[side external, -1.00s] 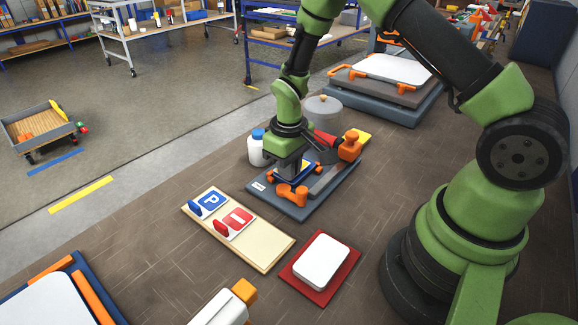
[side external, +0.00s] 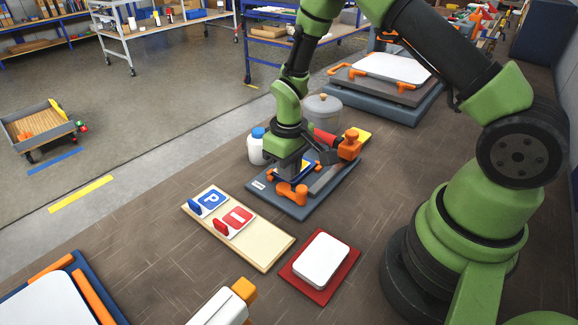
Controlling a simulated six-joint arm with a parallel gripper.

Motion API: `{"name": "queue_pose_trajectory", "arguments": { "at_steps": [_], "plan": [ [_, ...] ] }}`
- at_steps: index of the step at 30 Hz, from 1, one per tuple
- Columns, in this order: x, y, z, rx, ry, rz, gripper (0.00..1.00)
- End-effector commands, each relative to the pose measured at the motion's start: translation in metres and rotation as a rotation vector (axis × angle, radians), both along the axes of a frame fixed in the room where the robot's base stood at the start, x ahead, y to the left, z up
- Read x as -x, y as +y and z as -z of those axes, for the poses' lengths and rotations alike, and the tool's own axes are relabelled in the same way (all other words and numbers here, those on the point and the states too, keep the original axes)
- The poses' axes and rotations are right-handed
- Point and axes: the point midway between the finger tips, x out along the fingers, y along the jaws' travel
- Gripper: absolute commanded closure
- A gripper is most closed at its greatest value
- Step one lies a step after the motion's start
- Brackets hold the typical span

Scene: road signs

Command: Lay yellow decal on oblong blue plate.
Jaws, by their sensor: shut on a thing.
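My gripper (side external: 291,163) is low over a grey-blue fixture (side external: 293,209) with orange clamps, in the middle of the side view. It is shut on a small yellow piece, apparently the yellow decal (side external: 307,163), of which only a little shows beside the jaws. Bits of the blue plate (side external: 304,171) show under and beside the gripper, on the fixture. The gripper hides most of the plate and decal, so I cannot tell whether they touch.
A wooden board (side external: 259,245) holds a blue P sign and a red sign in front of the fixture. A red plate with a white block (side external: 322,261) lies at the right.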

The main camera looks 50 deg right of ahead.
Motion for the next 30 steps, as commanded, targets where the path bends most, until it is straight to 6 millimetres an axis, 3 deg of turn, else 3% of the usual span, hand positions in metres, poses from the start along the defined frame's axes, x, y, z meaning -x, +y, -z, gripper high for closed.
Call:
{"name": "queue_pose_trajectory", "arguments": {
  "at_steps": [11, 12, 15, 21, 26, 30],
  "plan": [
    [-0.0001, 0.0000, 0.0012, 0.000, 0.000, 0.000, 1.00],
    [-0.0001, 0.0000, 0.0012, 0.000, 0.000, 0.000, 0.87],
    [-0.0001, 0.0000, 0.0012, 0.000, 0.000, 0.000, 0.64],
    [-0.0001, 0.0000, 0.0012, 0.000, 0.000, 0.000, 0.62],
    [0.0000, 0.0000, 0.0012, 0.000, 0.000, 0.000, 0.28],
    [0.0000, 0.0000, 0.0012, 0.000, 0.000, 0.000, 0.28]
  ]
}}
